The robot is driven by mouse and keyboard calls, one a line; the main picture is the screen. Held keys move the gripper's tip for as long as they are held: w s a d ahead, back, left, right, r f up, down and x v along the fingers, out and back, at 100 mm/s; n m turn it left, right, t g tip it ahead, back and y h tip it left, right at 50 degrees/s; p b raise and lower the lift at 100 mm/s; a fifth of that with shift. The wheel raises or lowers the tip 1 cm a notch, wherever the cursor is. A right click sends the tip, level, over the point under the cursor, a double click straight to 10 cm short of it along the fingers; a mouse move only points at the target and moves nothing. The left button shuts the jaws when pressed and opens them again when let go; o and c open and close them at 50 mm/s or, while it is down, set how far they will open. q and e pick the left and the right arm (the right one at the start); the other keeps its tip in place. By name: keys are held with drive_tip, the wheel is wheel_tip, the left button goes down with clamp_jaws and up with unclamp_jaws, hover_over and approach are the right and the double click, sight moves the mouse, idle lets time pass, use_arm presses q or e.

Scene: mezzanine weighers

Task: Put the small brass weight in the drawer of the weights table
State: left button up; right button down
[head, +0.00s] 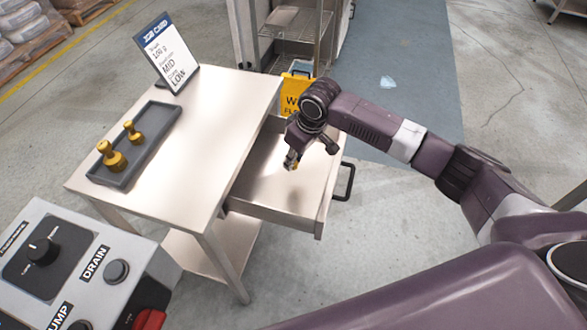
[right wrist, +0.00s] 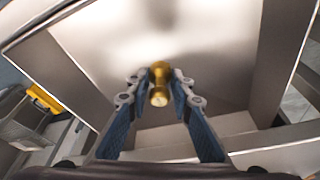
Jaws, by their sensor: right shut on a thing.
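The small brass weight (right wrist: 159,84) is between the fingertips of my right gripper (right wrist: 159,90) in the right wrist view. My right gripper (head: 292,160) is shut on it and hangs over the open drawer (head: 262,205) of the weights table (head: 215,125). The drawer is pulled out from the table's right side, and its floor looks bare. In the head view the held weight is mostly hidden by the fingers. It appears to be above the drawer floor, but the gap is hard to judge. My left gripper is not in view.
A dark tray (head: 150,165) on the tabletop holds two brass weights, a larger one (head: 112,156) and a smaller one (head: 133,132). A card stand (head: 167,55) is behind it. A control box (head: 75,265) is at lower left. A yellow floor sign (head: 295,92) stands behind the drawer.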

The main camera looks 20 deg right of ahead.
sight(294, 177)
drive_tip(key=shift+f, duration=2.5)
drive_tip(key=c, duration=1.7)
unclamp_jaws()
drive_tip(key=shift+f, duration=0.15)
drive_tip(key=v, duration=1.2)
